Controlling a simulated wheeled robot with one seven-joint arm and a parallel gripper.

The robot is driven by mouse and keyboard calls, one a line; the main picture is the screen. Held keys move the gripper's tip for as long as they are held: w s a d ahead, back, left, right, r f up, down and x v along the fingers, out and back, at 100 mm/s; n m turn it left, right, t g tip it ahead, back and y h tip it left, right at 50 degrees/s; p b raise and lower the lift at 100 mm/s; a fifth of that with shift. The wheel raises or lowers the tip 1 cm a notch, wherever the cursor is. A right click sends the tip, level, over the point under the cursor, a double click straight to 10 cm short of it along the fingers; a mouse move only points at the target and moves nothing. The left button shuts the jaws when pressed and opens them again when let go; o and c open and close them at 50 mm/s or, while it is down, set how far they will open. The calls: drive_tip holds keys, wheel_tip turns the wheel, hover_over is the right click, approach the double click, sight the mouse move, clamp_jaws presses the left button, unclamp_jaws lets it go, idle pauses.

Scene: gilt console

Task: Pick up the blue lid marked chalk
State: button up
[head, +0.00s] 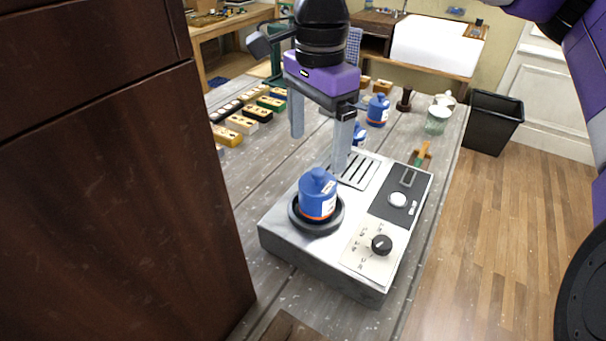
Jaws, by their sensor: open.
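A blue, rounded, knobbed piece (318,187) with an orange band and a white label at its base sits on the round black plate of a white-topped device. A similar blue piece (377,109) stands farther back on the table, and another blue piece (360,132) is partly hidden behind my gripper's finger. The labels are too small to read, so I cannot tell which one is marked chalk. My gripper (319,155) points down with its two grey fingers apart and nothing between them. In the picture it is just above the blue piece on the device; the exact gap is unclear.
The device (282,238) has a dial, a button and a slotted grate. Rows of small coloured blocks (258,113) lie at left on the grey plank table (240,180). A dark wooden cabinet (110,190) blocks the left. A black bin (494,122) stands right of the table.

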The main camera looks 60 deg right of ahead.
sight(318, 171)
drive_tip(key=shift+d+f+p, duration=0.2)
drive_tip(key=shift+f+p, duration=0.25)
drive_tip(key=shift+f, duration=1.45)
drive_tip(key=shift+d+f+p, duration=0.15)
drive_tip(key=shift+f+p, duration=0.3)
drive_tip(key=shift+f, duration=1.45)
drive_tip(key=c, duration=1.4)
